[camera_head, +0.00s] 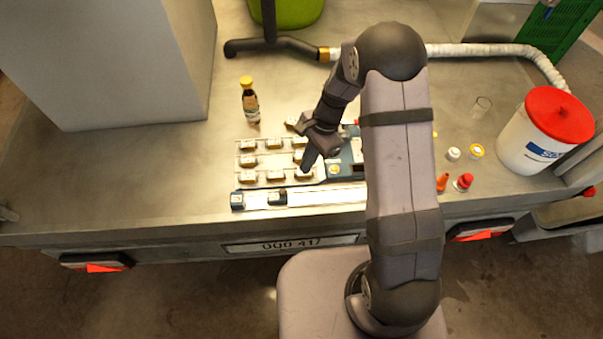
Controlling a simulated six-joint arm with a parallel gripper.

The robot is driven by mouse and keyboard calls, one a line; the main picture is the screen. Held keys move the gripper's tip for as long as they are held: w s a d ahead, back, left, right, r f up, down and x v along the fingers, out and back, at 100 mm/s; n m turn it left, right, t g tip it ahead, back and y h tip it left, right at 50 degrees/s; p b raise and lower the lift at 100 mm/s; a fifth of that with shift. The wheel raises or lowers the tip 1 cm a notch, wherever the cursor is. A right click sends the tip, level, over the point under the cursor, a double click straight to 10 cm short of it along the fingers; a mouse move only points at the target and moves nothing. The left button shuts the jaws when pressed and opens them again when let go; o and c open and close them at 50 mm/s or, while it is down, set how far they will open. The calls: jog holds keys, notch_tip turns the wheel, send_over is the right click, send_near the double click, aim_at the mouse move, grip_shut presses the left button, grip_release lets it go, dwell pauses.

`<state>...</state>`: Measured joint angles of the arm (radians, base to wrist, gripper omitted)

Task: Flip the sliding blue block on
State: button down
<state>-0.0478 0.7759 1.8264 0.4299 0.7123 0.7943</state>
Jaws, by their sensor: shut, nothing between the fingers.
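A sliding block (277,198), dark with a pale top, sits on a long pale rail (325,196) along the front of the panel. My gripper (308,168) is shut and empty. It points down over the panel (245,176), near its middle, behind the rail and right of the sliding block. Whether its tip touches the panel cannot be told. My arm hides the right end of the rail and part of the panel.
Several switch blocks (248,161) stand in rows on the panel. A small bottle (249,100) stands behind it. A large grey box (110,60) fills the back left. At right are a white tub with a red lid (525,150) and small caps (464,182). The left tabletop is clear.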

jog(key=shift+b+v, duration=0.45)
jog(key=shift+v, duration=2.2)
jog(key=shift+d, duration=0.1)
jog(key=s+d+f+n+g+h, duration=0.1)
jog(key=s+d+n, duration=0.2)
jog(key=s+n, duration=0.35)
jog(key=s+d+f+n+g+h, duration=0.1)
jog(key=s+d+n, duration=0.1)
jog(key=s+n, duration=0.4)
jog(key=s+d+r+t+h, duration=0.1)
jog(key=s+d+r+t, duration=0.1)
jog(key=r, duration=0.7)
jog(key=s+t, duration=0.1)
jog(key=s, duration=0.1)
jog(key=shift+s+r+t, duration=0.2)
jog(key=shift+s+t, duration=0.1)
jog(key=shift+d+f, duration=0.1)
